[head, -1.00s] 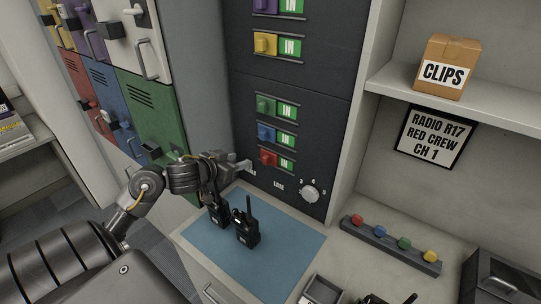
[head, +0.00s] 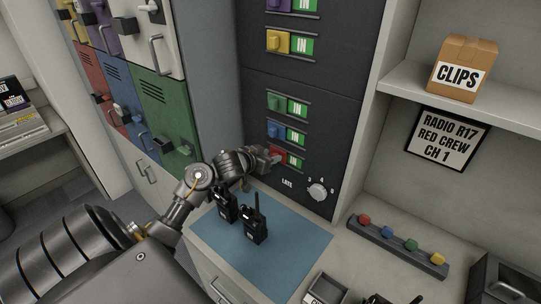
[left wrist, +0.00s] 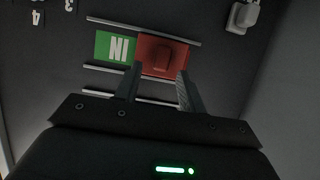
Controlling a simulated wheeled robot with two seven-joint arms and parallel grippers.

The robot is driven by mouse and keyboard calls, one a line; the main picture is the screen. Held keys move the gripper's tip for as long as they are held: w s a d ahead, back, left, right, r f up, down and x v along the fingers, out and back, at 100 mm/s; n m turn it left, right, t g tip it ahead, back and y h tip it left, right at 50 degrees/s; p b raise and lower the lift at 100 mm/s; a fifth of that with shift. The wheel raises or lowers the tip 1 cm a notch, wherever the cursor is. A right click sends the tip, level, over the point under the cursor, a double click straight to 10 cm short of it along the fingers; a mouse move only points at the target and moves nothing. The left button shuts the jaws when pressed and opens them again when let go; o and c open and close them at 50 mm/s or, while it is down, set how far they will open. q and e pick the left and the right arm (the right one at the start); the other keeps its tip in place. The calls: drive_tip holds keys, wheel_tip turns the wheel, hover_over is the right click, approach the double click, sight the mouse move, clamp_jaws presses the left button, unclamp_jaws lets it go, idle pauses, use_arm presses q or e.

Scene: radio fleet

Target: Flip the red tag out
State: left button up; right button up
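The red tag (head: 277,153) is the lowest slider on the dark panel, with a green IN label (head: 295,162) to its right. In the left wrist view the red tag (left wrist: 163,53) appears turned over, with a raised red knob in its middle and the green IN label (left wrist: 115,47) beside it. My left gripper (head: 270,159) is at the red tag and partly covers it. In the left wrist view its two fingers (left wrist: 158,75) are apart with nothing between them, pointing at the red tag's knob; contact cannot be told.
A blue tag (head: 275,131) and a green tag (head: 276,104) sit above on the same panel. A dial (head: 317,191) is at lower right. Two black radios (head: 254,226) stand on a blue mat (head: 290,262) below my left arm. A rack of coloured clips (head: 398,248) is at right.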

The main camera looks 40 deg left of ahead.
use_arm(q)
drive_tip(key=shift+w+f, duration=0.15)
drive_tip(key=shift+w, duration=0.25)
use_arm(e)
drive_tip(key=shift+r, duration=0.1)
drive_tip(key=shift+d, duration=0.1)
